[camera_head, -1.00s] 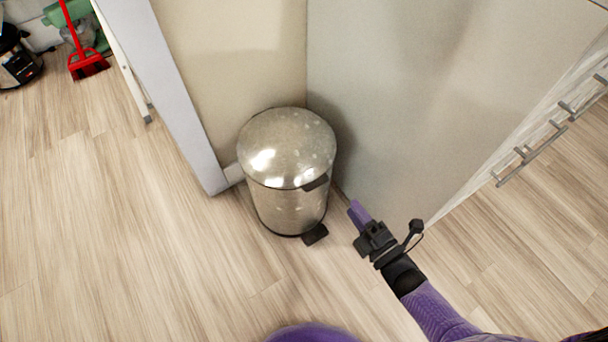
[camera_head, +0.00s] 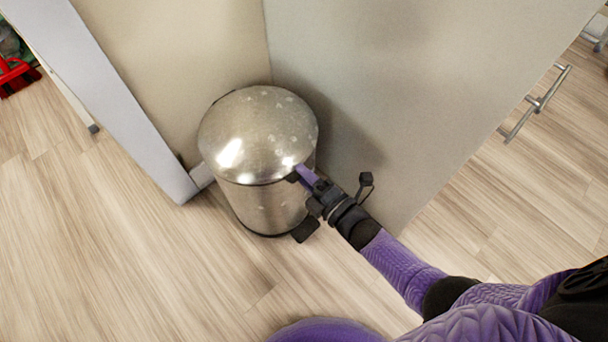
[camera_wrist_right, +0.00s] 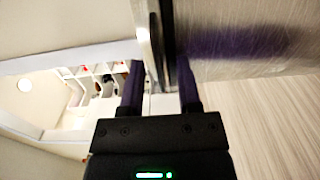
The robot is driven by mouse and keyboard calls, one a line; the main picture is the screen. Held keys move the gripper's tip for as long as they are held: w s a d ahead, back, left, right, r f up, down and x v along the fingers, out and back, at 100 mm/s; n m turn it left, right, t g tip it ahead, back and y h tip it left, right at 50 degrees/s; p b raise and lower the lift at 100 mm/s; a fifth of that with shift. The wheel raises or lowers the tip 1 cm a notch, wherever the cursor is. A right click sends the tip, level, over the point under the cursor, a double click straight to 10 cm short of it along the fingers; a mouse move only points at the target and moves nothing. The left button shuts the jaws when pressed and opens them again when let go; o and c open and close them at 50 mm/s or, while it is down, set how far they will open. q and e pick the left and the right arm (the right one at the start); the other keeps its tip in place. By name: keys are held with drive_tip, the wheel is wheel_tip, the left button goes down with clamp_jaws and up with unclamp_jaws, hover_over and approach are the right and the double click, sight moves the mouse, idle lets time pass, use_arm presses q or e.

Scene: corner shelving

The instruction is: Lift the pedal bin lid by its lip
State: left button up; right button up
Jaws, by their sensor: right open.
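The metal pedal bin (camera_head: 268,205) stands in the corner, with its rounded lid (camera_head: 255,125) down. Its dark lip (camera_head: 292,177) is at the front right of the lid, partly covered by my right gripper (camera_head: 303,175). My right gripper is open, with its purple fingertips at the lip. In the right wrist view, the dark lip (camera_wrist_right: 157,45) lies between the two fingers (camera_wrist_right: 160,68); contact cannot be told. The bin's shiny wall (camera_wrist_right: 240,30) fills the upper right there. The black pedal (camera_head: 306,229) is low at the front. My left gripper is out of view.
A beige panel (camera_head: 185,60) and a grey cabinet side (camera_head: 400,90) stand close behind and right of the bin. Cabinet handles (camera_head: 535,103) stick out at the right. The wood floor in front is clear.

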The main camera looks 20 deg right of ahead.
clamp_jaws()
idle(1.5)
